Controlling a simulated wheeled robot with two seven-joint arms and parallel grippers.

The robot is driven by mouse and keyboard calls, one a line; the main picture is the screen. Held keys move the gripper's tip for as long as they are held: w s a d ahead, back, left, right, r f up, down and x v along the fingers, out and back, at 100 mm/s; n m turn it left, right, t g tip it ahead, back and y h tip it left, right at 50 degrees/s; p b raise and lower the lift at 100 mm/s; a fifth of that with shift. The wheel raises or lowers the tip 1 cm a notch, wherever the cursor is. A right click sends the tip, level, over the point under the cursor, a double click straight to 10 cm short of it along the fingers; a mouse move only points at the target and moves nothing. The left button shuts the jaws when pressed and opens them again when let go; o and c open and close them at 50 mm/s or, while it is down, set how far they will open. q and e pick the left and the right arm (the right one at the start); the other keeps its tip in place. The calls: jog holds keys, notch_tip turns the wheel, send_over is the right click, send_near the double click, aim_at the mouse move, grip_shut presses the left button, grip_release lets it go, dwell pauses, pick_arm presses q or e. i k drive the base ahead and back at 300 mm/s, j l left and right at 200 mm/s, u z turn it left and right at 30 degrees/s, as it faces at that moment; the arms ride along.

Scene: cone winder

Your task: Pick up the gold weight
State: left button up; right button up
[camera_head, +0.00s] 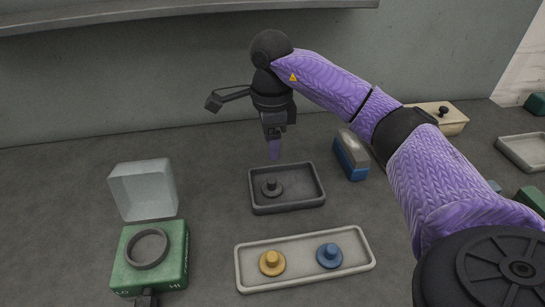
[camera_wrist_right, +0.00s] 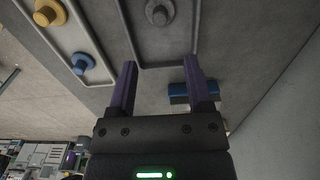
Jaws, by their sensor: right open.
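The gold weight (camera_head: 272,262), a round disc with a knob, sits in the left part of a long pale tray (camera_head: 303,241) in the head view. It also shows at the upper left of the right wrist view (camera_wrist_right: 48,14). A blue weight (camera_head: 329,255) sits to its right in the same tray. My right gripper (camera_head: 274,150) hangs behind the dark tray, well away from the gold weight. Its two purple fingers (camera_wrist_right: 158,88) are apart with nothing between them in the wrist view. My left gripper is not in view.
A dark tray (camera_head: 288,207) holding a grey weight (camera_head: 272,187) lies behind the pale tray. A green device (camera_head: 174,266) with a ring and raised clear cover (camera_head: 144,190) stands left. A blue-and-grey box (camera_head: 351,155) stands right of the dark tray. A wall closes the back.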

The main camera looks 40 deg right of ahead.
aim_at(271, 263)
jog(key=z, duration=1.15)
jog(key=j+z, duration=0.15)
jog(key=j, duration=0.2)
jog(key=k+j+z, duration=0.15)
jog(key=j, duration=0.15)
jog(key=k+j+z, duration=0.2)
jog(key=j, duration=0.15)
jog(key=i, duration=0.1)
